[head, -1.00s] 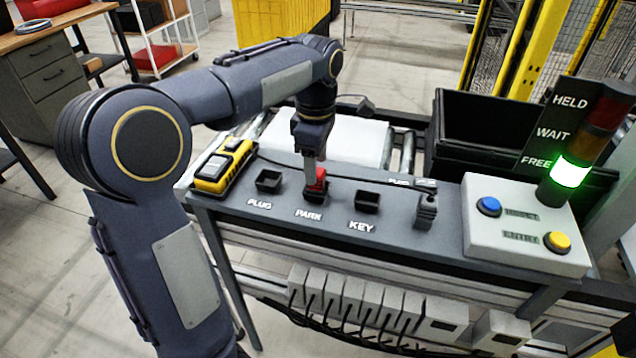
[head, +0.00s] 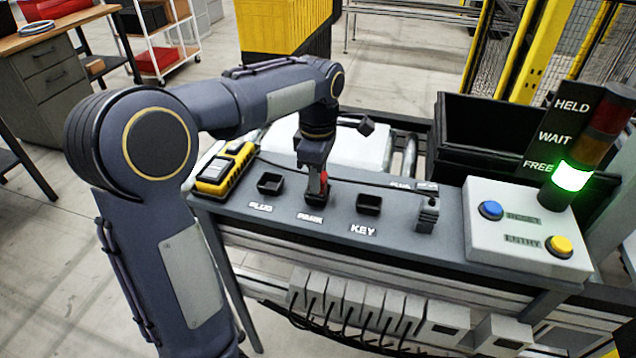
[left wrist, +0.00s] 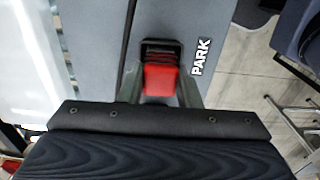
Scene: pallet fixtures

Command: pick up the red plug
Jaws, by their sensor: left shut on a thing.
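The red plug (head: 323,184) stands at the PARK socket (head: 314,200) on the grey shelf; it also shows in the left wrist view (left wrist: 160,80). My left gripper (head: 318,180) comes down on it from above and is shut on it, one finger on each side. The black socket rim (left wrist: 162,46) shows beside the plug in the wrist view. I cannot tell how deep the plug sits in the socket. My right gripper is in neither view.
Empty PLUG (head: 270,183) and KEY (head: 368,204) sockets flank PARK. A yellow device (head: 225,168) lies at the shelf's left. A dark block (head: 427,215) and a button box (head: 520,218) stand to the right. The stack light (head: 573,176) glows green at FREE. A black cable crosses behind the sockets.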

